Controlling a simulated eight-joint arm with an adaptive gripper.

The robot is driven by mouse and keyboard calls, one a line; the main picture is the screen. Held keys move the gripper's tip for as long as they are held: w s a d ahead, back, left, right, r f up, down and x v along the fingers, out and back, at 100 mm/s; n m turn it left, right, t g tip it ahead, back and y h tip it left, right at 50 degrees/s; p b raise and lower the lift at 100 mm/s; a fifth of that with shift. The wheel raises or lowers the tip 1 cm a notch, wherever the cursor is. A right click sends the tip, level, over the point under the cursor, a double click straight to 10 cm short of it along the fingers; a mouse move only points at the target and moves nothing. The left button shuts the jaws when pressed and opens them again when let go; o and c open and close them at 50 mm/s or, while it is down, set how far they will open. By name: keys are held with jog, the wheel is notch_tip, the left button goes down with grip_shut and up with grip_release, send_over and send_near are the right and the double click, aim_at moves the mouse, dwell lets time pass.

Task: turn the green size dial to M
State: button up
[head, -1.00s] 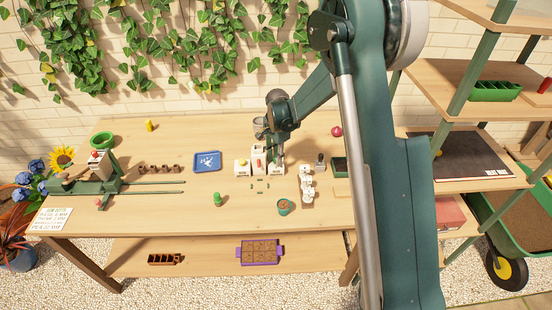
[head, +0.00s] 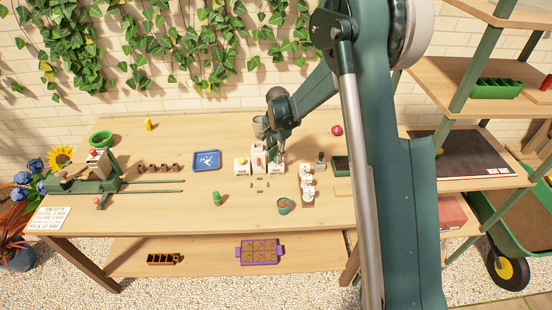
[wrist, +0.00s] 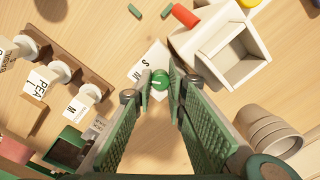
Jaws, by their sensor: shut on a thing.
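The green size dial (wrist: 160,80) is a small round knob with a pale pointer mark, seen in the wrist view. It sits on a white plate (wrist: 151,60) printed with letters; S and M are readable on its left side. My gripper (wrist: 161,84) is shut on the dial, one fingertip on each side. In the head view my gripper (head: 281,153) reaches down at the right end of the white device, and the dial cannot be made out there. The lower part of the plate and any further letters are hidden by the fingers.
A white open-topped box (wrist: 222,50) with a red part (wrist: 185,15) stands close right of the dial. Stacked grey pots (wrist: 268,130) stand at the lower right. A brown rack (wrist: 75,65) with white labelled stamps is at the left. A blue tray (head: 207,160) lies farther left.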

jog(key=shift+n+b, duration=0.4)
jog(key=shift+n, duration=0.7)
jog(key=o, duration=0.6)
jog(key=shift+m, duration=0.4)
